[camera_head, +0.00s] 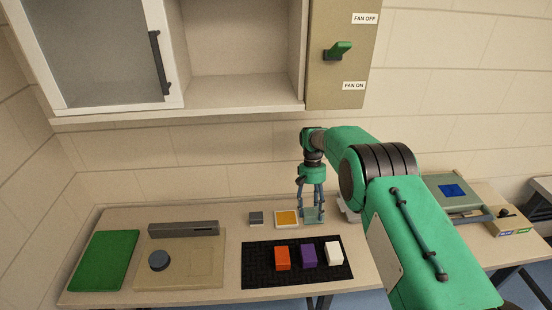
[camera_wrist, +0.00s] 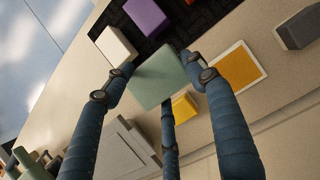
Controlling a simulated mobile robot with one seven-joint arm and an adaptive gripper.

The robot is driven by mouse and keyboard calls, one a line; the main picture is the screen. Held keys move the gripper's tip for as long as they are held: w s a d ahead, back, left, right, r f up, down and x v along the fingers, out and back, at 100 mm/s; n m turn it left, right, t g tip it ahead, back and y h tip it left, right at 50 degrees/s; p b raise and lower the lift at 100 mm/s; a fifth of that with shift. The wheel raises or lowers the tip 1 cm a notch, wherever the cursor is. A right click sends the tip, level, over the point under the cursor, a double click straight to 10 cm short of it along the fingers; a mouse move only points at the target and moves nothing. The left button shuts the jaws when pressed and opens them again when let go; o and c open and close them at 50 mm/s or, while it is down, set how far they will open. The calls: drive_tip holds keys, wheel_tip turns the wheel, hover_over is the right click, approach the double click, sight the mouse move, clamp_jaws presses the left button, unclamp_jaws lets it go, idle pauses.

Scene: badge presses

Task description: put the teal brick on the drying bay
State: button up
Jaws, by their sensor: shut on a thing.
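The teal brick (camera_wrist: 158,76) is held between the fingers of my gripper (camera_head: 313,207), which is shut on it. In the wrist view the fingertips of my gripper (camera_wrist: 160,85) sit around its sides. In the head view the teal brick (camera_head: 314,217) shows between the fingers, right of a yellow-orange square with a white border (camera_head: 286,218). That square also shows in the wrist view (camera_wrist: 237,70). I cannot tell how high the brick is above the table. No place in view is labelled as the drying bay, so I cannot tell which it is.
A black mat (camera_head: 258,282) holds orange (camera_head: 282,258), purple (camera_head: 308,255) and white (camera_head: 334,253) bricks. A grey block (camera_head: 256,218) stands left of the bordered square. A yellow thing (camera_wrist: 184,107) lies beyond the teal brick. A green pad (camera_head: 104,260) lies far left.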

drive_tip(key=shift+a, duration=0.1)
drive_tip(key=s+a+p, duration=0.3)
drive_tip(key=s+a, duration=0.4)
drive_tip(key=a, duration=0.5)
drive_tip(key=p, duration=0.3)
hover_over(264, 280)
drive_tip(key=w, duration=0.2)
drive_tip(key=shift+s+a+f+t, duration=0.1)
drive_tip(key=shift+s+f+t, duration=0.15)
drive_tip(key=shift+f, duration=0.25)
drive_tip(key=shift+f+b, duration=0.5)
drive_tip(key=shift+f, duration=1.5)
drive_tip(key=shift+f, duration=0.1)
drive_tip(key=shift+f, duration=1.9)
drive_tip(key=shift+f+b, duration=0.15)
drive_tip(key=shift+b, duration=0.15)
